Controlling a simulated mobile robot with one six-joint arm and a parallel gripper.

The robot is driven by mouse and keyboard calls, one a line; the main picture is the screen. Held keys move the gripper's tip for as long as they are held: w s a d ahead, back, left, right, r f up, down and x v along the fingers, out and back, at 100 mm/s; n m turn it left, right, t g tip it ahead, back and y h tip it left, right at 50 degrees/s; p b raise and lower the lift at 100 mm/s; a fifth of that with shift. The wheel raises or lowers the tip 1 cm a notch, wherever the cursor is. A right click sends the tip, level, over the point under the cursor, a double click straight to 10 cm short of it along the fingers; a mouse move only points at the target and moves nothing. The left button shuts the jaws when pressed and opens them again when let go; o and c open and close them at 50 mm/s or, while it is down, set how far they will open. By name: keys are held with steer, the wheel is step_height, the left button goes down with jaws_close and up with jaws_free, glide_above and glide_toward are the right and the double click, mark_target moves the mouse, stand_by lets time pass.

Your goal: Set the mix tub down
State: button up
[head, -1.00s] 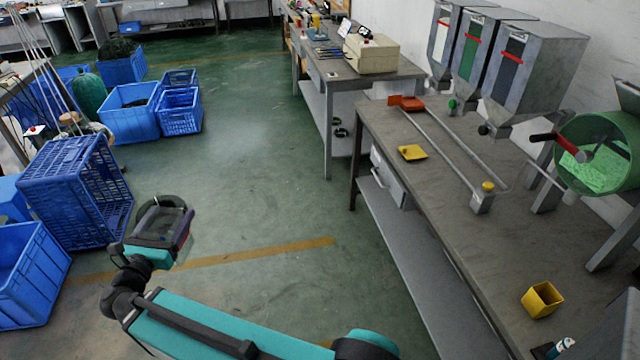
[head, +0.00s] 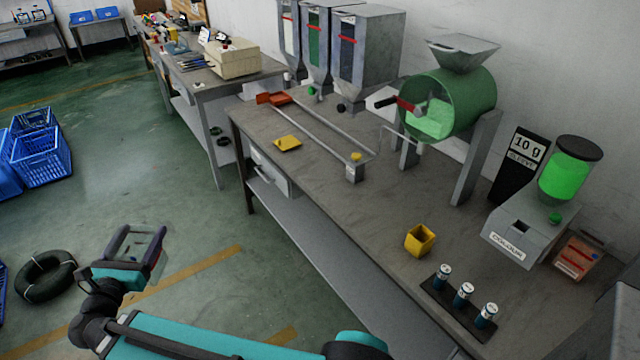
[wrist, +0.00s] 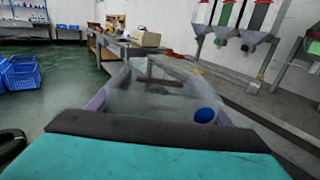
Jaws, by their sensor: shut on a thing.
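My gripper (head: 136,243) is at the lower left of the head view, over the green floor and left of the workbench. It is shut on a clear, see-through tub, which I take to be the mix tub. The tub (wrist: 150,100) fills the middle of the wrist view between two pale purple fingers. A blue round spot shows at its right side; I cannot tell whether it is on or inside the tub. The tub is held in the air, clear of the bench (head: 330,200).
On the bench stand a yellow cup (head: 420,240), a black rack with several small bottles (head: 463,295), a green drum (head: 450,103), a dispenser with green contents (head: 566,175) and a yellow square piece (head: 288,143). Bare bench top lies between the rails and cup. A tyre (head: 45,277) lies on the floor.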

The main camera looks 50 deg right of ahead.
steer(key=shift+s, duration=0.1)
steer(key=shift+s+a, duration=0.1)
steer(key=shift+s, duration=0.1)
steer(key=shift+f, duration=0.1)
